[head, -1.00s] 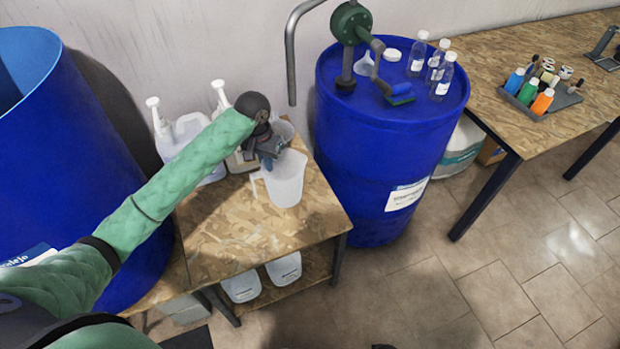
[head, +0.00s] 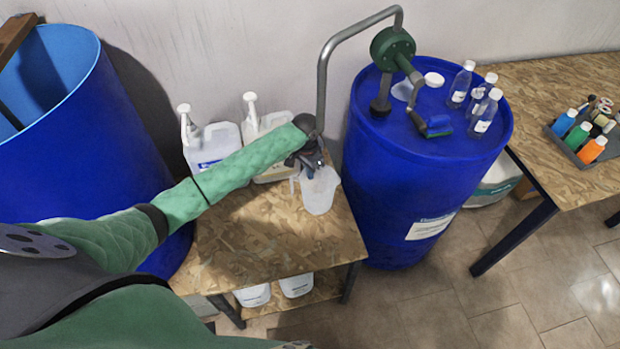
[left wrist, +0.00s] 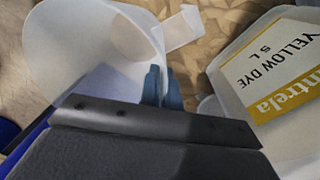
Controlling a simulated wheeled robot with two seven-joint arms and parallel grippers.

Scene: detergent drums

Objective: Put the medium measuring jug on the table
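A translucent white measuring jug (head: 319,194) is at the right side of the small wooden table (head: 235,245), with its handle to the left. My left gripper (head: 312,172) is at the jug's rim. In the left wrist view the jug (left wrist: 85,45) opens towards the left, and its handle (left wrist: 184,28) shows at the top. The blue fingertips (left wrist: 162,88) are close together on the jug's wall. Whether the jug's base touches the table is hard to tell. My right gripper is not in view.
White canisters (head: 212,147) stand at the table's back; a yellow-dye label (left wrist: 275,65) shows close to the fingers. A blue drum (head: 425,165) with a hand pump (head: 393,48) and bottles stands right of the table, an open blue drum (head: 80,150) left. The table's front is clear.

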